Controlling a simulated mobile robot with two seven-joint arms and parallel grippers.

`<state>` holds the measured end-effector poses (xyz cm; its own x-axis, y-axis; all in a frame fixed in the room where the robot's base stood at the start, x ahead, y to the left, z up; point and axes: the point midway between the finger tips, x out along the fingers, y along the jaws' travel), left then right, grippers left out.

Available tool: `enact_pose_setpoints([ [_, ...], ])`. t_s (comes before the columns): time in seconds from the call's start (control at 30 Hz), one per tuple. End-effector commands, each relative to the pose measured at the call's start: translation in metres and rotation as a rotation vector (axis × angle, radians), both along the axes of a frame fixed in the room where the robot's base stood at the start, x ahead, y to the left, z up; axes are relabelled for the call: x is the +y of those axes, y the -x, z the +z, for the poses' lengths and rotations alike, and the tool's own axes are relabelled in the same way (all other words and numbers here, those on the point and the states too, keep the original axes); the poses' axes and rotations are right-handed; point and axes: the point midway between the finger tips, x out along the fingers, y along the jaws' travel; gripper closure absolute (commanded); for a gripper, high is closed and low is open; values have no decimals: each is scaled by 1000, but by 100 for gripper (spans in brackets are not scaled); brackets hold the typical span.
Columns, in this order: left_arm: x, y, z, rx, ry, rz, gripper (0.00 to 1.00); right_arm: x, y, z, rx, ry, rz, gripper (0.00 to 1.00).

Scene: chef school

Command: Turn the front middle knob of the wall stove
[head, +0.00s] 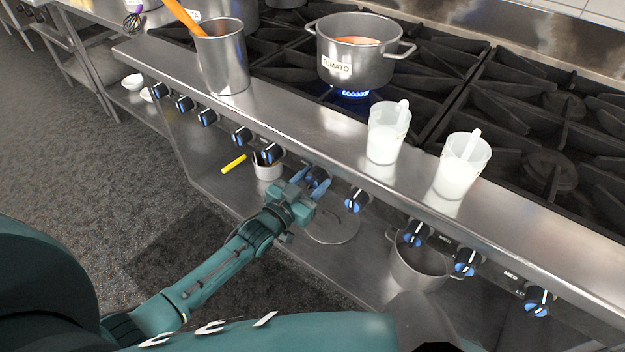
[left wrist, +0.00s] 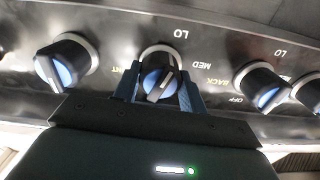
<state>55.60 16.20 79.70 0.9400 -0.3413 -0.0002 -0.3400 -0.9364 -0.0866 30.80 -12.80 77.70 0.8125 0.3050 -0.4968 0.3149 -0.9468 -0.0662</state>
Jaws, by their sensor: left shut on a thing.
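The wall stove (head: 300,130) has a steel front with a row of black knobs with blue faces. My left gripper (head: 312,184) is at the front panel, its fingers on either side of one knob near the middle of the row. In the left wrist view that knob (left wrist: 158,80) sits between the two fingers (left wrist: 158,92) of my left gripper, which is shut on it. Upside-down LO and MED marks show around this knob. The label at its left is partly hidden by a finger. My right gripper is not in view.
Neighbouring knobs stand close on both sides, one at left (left wrist: 62,65) and one at right (left wrist: 262,88). A pot marked TOMATO (head: 355,50) sits over a blue flame. Two white cups (head: 385,135) (head: 460,168) and a steel canister (head: 222,60) stand on the front ledge.

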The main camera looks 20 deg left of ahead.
Motion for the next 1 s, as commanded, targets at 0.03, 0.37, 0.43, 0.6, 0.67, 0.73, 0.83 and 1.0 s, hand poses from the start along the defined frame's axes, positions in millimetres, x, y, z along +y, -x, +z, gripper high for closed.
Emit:
enact_pose_setpoints([
  [0.03, 0, 0, -1, 1, 0, -1, 81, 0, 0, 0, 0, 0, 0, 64],
  [0.37, 0, 0, -1, 1, -1, -1, 49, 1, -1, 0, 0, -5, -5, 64],
  [0.43, 0, 0, -1, 1, -1, 0, 44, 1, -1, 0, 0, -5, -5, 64],
  [0.6, 0, 0, 0, 0, -1, 0, 37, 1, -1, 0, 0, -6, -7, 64],
  [0.67, 0, 0, 0, 0, -1, 0, 37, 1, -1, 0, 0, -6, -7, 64],
  [0.73, 0, 0, 0, 0, -1, 0, 37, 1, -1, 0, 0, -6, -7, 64],
  [0.83, 2, 4, 0, 1, -1, 0, 37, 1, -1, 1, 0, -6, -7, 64],
  [1.0, 10, 28, -1, 2, -2, 0, 37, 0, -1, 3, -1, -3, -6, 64],
])
